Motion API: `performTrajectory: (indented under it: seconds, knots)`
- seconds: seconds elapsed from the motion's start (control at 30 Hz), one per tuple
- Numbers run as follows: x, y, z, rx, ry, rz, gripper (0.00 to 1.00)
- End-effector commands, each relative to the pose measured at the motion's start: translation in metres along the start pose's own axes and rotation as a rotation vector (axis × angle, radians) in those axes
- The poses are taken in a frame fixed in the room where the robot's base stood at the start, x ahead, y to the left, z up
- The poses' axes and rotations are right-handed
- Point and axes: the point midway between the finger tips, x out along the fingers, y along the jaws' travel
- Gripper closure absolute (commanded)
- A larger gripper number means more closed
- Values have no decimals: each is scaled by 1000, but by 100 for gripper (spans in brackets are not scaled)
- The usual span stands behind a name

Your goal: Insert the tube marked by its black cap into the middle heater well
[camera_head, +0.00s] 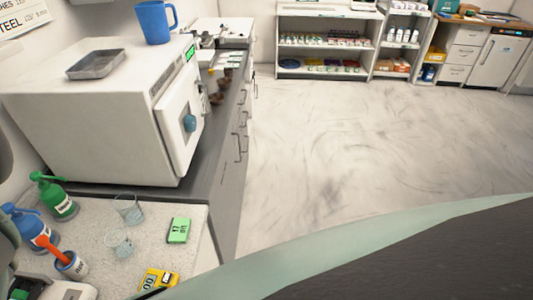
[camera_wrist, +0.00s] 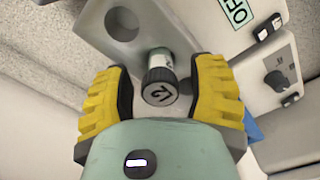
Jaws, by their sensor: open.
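A tube (camera_wrist: 163,57) with a dark, near-black cap (camera_wrist: 160,88) bearing a light mark like a 2 shows in the wrist view. It has a pale body and a label, and its lower end is at a grey metal block (camera_wrist: 158,24). How deep it sits there is hidden. My gripper (camera_wrist: 160,76) has yellow fingers, one on each side of the cap, spread with gaps on both sides. An empty round well (camera_wrist: 122,23) shows in the block to the left of the tube. Other wells are cut off or hidden, so I cannot tell which is the middle one.
A pale device with a dark knob (camera_wrist: 276,80) stands right of the block. In the head view, a green bottle (camera_head: 59,200), glass beakers (camera_head: 118,242), a green timer (camera_head: 179,230) and a yellow item (camera_head: 159,280) stand on the counter before a white cabinet-like machine (camera_head: 95,115).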

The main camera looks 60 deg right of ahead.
Motion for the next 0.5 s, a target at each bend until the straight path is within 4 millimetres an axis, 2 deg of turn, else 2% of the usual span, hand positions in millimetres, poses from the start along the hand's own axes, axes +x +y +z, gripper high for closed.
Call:
performTrajectory:
  seconds: [0.27,0.5]
  knots:
    - [-1,0,0,-1,0,0,44]
    - [-13,1,-1,0,2,3,44]
